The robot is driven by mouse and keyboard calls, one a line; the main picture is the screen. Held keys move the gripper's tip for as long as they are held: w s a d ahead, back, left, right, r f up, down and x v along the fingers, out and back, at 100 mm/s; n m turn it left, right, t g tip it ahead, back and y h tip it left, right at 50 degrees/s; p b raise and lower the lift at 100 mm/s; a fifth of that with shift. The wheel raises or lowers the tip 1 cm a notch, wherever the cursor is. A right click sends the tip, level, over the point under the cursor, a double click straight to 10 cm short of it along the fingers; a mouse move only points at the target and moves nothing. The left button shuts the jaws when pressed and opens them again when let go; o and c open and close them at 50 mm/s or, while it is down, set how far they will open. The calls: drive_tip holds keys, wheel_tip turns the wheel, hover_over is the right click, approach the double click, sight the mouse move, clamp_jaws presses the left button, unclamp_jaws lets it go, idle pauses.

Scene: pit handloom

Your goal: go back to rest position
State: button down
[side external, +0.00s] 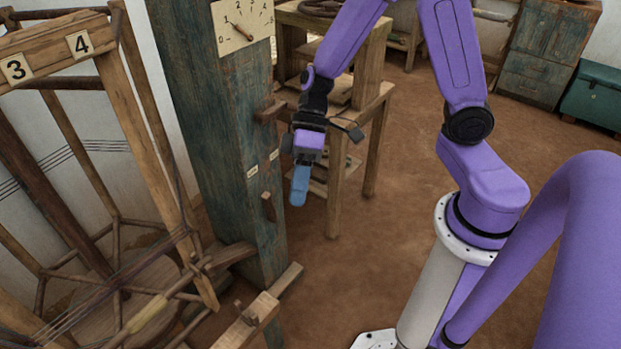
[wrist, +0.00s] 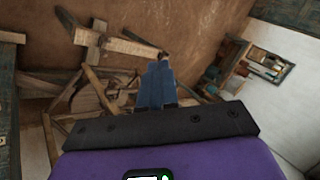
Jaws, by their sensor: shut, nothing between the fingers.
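My gripper (side external: 299,192) hangs in the air in the side external view, with its blue fingers pointing down. The fingers are together and hold nothing. It is just right of the teal wooden post (side external: 215,130) and in front of the wooden stand (side external: 375,105); I cannot tell the exact gap to either. In the wrist view the blue fingers of my gripper (wrist: 157,82) show shut against a blurred wooden framework.
The post carries a numbered dial (side external: 242,22), an upper wooden peg (side external: 270,110) and a lower wooden lever (side external: 268,207). A wooden frame marked 3 and 4 (side external: 55,48) stands at left. A teal chest (side external: 597,97) is far right. The brown floor (side external: 345,270) between post and my base looks clear.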

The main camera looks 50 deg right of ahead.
drive_tip(key=s+d+r+n+t+h, duration=0.1)
drive_tip(key=s+d+r+n+h, duration=0.1)
drive_tip(key=s, duration=0.4)
drive_tip(key=s+d+r+n+t+h, duration=0.2)
drive_tip(key=s+d+r+h, duration=0.2)
drive_tip(key=s+d, duration=0.3)
drive_tip(key=shift+s+d+r+n+h, duration=0.15)
drive_tip(key=shift+s+r+n+h, duration=0.1)
drive_tip(key=shift+r+n+h, duration=0.2)
